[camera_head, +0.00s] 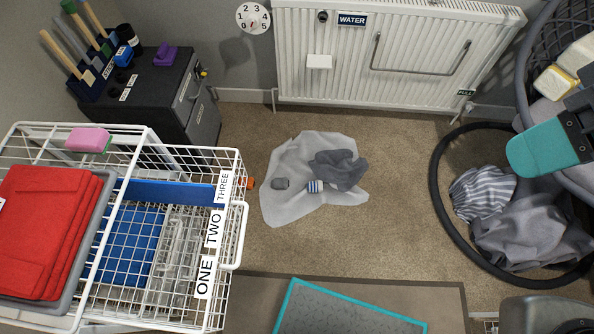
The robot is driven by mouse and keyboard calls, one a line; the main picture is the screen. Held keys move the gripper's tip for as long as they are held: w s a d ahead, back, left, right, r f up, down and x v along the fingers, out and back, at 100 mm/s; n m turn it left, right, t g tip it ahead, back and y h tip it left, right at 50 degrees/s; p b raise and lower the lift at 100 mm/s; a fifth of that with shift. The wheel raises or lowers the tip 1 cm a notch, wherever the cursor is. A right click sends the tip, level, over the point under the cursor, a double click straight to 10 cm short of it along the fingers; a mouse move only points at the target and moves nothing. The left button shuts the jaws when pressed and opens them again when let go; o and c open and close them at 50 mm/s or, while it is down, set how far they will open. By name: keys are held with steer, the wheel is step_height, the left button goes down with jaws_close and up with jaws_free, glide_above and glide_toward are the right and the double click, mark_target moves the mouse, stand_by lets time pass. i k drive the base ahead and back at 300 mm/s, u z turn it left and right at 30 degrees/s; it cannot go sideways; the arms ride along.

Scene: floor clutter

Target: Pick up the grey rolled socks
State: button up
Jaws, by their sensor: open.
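A dark grey crumpled cloth (340,169) lies behind and right of the striped roll. What seems to be my gripper (535,152), with a teal finger on a dark mount, is at the right edge, partly cut off. It is open, well to the right of the socks and apart from them.
A white wire trolley (239,221) with red cloths (48,230) stands at left. A dark-rimmed hoop (438,205) surrounds laundry at right. A radiator (400,75) is behind, a teal-edged mat (345,310) in front. Carpet between cloth and hoop is clear.

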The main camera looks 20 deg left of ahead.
mark_target(283, 183)
steer(key=u, duration=0.1)
steer(key=i, duration=0.9)
steer(key=u, duration=0.75)
steer(key=i, duration=0.55)
steer(key=u, duration=0.35)
